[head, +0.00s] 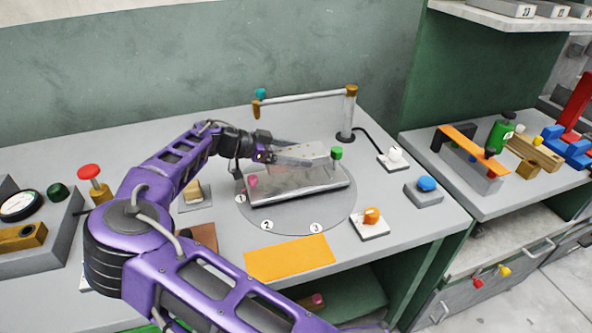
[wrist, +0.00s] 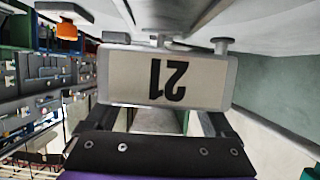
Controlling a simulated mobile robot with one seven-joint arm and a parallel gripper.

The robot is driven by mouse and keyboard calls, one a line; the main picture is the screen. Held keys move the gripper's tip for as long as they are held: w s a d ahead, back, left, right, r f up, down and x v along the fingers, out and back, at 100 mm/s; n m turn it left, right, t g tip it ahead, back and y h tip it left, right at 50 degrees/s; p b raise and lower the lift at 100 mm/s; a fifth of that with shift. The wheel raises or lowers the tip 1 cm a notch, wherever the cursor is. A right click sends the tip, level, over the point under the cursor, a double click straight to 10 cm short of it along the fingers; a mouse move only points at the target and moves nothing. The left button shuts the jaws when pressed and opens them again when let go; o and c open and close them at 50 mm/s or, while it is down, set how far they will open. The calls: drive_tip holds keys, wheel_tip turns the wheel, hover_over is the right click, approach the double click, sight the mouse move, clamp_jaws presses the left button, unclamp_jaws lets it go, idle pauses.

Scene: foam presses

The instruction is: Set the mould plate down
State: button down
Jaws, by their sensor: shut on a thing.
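My gripper (head: 310,156) is shut on the mould plate, a pale grey slab (head: 319,149), over the round turntable. In the wrist view the plate (wrist: 205,82) sits between the fingers, its pale face marked 21 upside down. The picture is inverted there, and short round pegs show between the plate and the grey surface. The turntable (head: 288,222) carries labels 1, 2 and 3. A long grey bed (head: 300,187) lies on it, with a pink knob (head: 253,182) and a green knob (head: 337,153) near its ends. I cannot tell whether the plate touches the bed.
A bar on a post (head: 349,115) stands behind the turntable. A white button (head: 395,156), blue button (head: 427,184) and orange knob (head: 371,215) are to the right. An orange mat (head: 290,257) lies in front. A red-topped post (head: 89,172) stands left.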

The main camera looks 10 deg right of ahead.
sight(296, 178)
drive_tip(key=shift+f+b, duration=0.35)
drive_tip(key=shift+f, duration=2.1)
drive_tip(key=shift+f, duration=0.2)
unclamp_jaws()
drive_tip(key=shift+r+p, duration=0.1)
drive_tip(key=shift+p, duration=0.45)
